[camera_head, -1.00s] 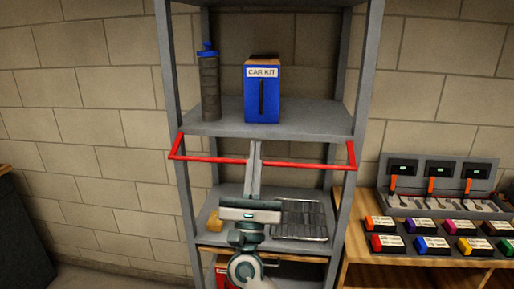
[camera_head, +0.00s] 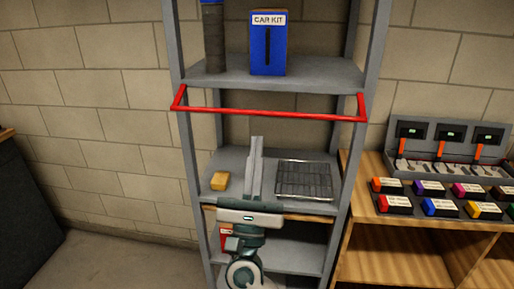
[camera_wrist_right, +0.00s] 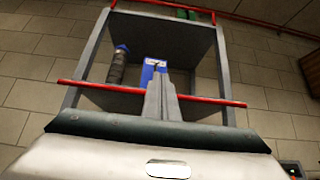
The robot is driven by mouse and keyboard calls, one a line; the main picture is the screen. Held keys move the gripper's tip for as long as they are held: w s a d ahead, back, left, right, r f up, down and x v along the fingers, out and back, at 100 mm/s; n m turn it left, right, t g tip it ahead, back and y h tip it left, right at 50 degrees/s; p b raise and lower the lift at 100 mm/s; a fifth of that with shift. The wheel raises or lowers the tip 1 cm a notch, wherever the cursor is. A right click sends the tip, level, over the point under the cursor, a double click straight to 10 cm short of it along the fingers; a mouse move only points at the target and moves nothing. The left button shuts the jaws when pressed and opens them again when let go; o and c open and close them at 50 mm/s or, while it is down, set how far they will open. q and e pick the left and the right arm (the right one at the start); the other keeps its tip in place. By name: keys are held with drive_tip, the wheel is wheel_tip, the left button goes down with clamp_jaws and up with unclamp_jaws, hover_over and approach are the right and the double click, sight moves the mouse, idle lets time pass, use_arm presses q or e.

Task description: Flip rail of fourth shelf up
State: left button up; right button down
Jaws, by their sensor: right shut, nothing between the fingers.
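A red rail (camera_head: 270,113) hangs at the front of the grey shelf (camera_head: 330,76) that bears the blue car kit box. Its bar lies lower than the shelf's front edge. My right gripper (camera_head: 255,140) is shut and empty, with its fingers pointing up. In the head view its tips show just below the rail's bar, in front of the lower shelf. In the right wrist view the fingers (camera_wrist_right: 160,72) cross in front of the same rail (camera_wrist_right: 100,87). I cannot tell whether they touch it. My left gripper is not in view.
The blue car kit box (camera_head: 268,45) and a dark cylinder (camera_head: 214,45) stand on the shelf. A yellow block (camera_head: 220,181) and wire rack (camera_head: 303,179) lie on the shelf below. Another red rail (camera_wrist_right: 170,5) shows higher up. A wooden bench (camera_head: 367,225) stands at right.

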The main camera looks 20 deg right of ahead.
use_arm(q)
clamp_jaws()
use_arm(e)
drive_tip(key=w+a+f+n+g+y, duration=0.1)
drive_tip(key=w+a+f+n+y, duration=0.3)
drive_tip(key=f+n, duration=0.65)
drive_tip(key=w+a+f+n+g+y, duration=0.1)
drive_tip(key=f+n+y, duration=0.6)
drive_tip(key=f, duration=0.6)
drive_tip(key=w+a+f+n+g+y, duration=0.1)
drive_tip(key=w+a+f+n+y, duration=0.3)
drive_tip(key=f+n, duration=0.6)
drive_tip(key=s+f+n+g+y, duration=0.1)
drive_tip(key=s+f+n+g, duration=0.3)
drive_tip(key=f, duration=0.9)
drive_tip(key=s+f+n+g+y, duration=0.25)
drive_tip(key=s+f, duration=0.35)
drive_tip(key=f, duration=0.8)
drive_tip(key=s+d+f+n+g+h, duration=0.1)
drive_tip(key=s+d+f+n+g, duration=0.1)
drive_tip(key=s+f, duration=0.7)
drive_tip(key=s+d+f+n+g+h, duration=0.1)
drive_tip(key=s+d+f+n+g, duration=0.2)
drive_tip(key=s+f, duration=0.6)
drive_tip(key=s+d+f+n+g+h, duration=0.1)
drive_tip(key=s+d+f+n+g, duration=0.2)
drive_tip(key=s+f, duration=0.7)
drive_tip(key=s+n+g, duration=0.2)
drive_tip(key=s, duration=0.4)
drive_tip(key=shift+n, duration=0.4)
